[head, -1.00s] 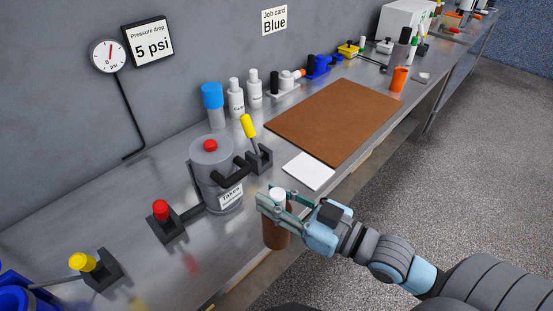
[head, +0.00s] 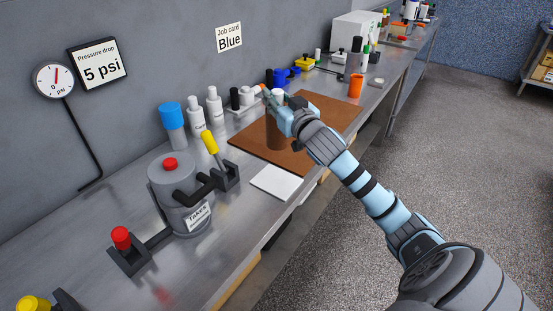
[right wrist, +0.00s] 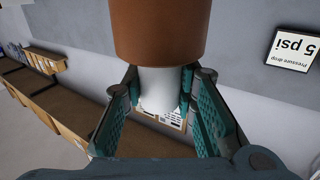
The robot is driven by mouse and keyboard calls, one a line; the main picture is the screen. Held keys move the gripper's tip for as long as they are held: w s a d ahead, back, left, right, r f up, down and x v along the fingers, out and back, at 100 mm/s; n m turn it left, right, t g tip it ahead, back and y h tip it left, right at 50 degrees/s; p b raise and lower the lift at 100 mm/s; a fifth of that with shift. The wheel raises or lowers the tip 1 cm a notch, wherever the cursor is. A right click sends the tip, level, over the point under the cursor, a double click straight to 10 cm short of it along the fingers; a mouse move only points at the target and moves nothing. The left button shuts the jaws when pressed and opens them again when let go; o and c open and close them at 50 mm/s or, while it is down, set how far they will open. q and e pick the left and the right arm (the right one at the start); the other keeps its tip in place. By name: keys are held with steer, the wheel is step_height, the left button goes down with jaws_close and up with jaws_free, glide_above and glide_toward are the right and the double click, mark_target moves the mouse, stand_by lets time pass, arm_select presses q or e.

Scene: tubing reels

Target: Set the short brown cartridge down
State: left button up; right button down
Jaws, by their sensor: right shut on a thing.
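The short brown cartridge (head: 276,133) has a brown body and a white top. It is upright over the brown mat (head: 245,150); I cannot tell whether its base touches the mat. My right gripper (head: 277,99) is shut on its white neck. In the right wrist view the cartridge's brown body (right wrist: 160,30) and white neck (right wrist: 158,90) sit between the green finger pads of the right gripper (right wrist: 160,92). My left gripper is not in view.
White bottles (head: 196,118) and a blue-capped bottle (head: 172,122) line the wall. An orange cup (head: 355,86) stands beyond the mat. The mat's right part is clear.

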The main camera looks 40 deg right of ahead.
mark_target(276, 144)
step_height(276, 144, down, 14)
steer(key=b, duration=0.2)
steer(key=shift+f+b, duration=0.25)
steer(key=shift+b, duration=0.15)
steer(key=c, duration=1.3)
jaws_free()
steer(key=shift+w, duration=0.1)
steer(key=v, duration=1.2)
steer(key=shift+b, duration=0.35)
steer(key=shift+r, duration=0.1)
